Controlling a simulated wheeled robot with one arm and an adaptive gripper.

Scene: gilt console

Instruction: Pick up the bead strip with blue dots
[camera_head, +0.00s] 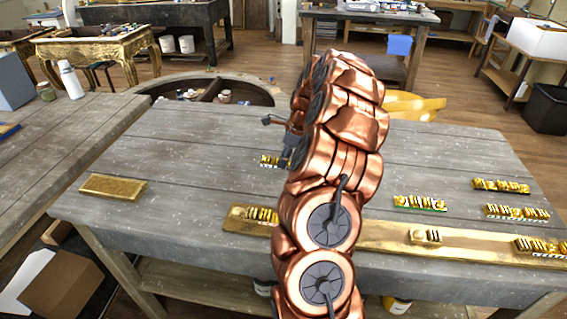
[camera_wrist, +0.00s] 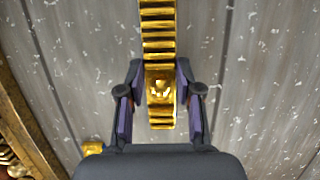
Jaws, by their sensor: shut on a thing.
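My gripper (camera_wrist: 160,84) has one finger on each side of a gold ridged bead strip (camera_wrist: 158,40) in the wrist view and is shut on it. The strip runs away from my palm, over grey planks. No blue dots show on its visible face. In the head view my copper arm hides most of the gripper, and a short end of the strip (camera_head: 268,161) shows just left of it, with pale marks along its edge. I cannot tell whether it touches the table. Other gold bead strips lie to the right, one with a green edge (camera_head: 420,204).
A long gilt board (camera_head: 375,236) lies along the front of the grey table (camera_head: 180,160), with bead pieces (camera_head: 262,215) on it. More strips lie at right (camera_head: 501,185) (camera_head: 517,212). A gold block (camera_head: 113,187) lies at left. The table's middle left is clear.

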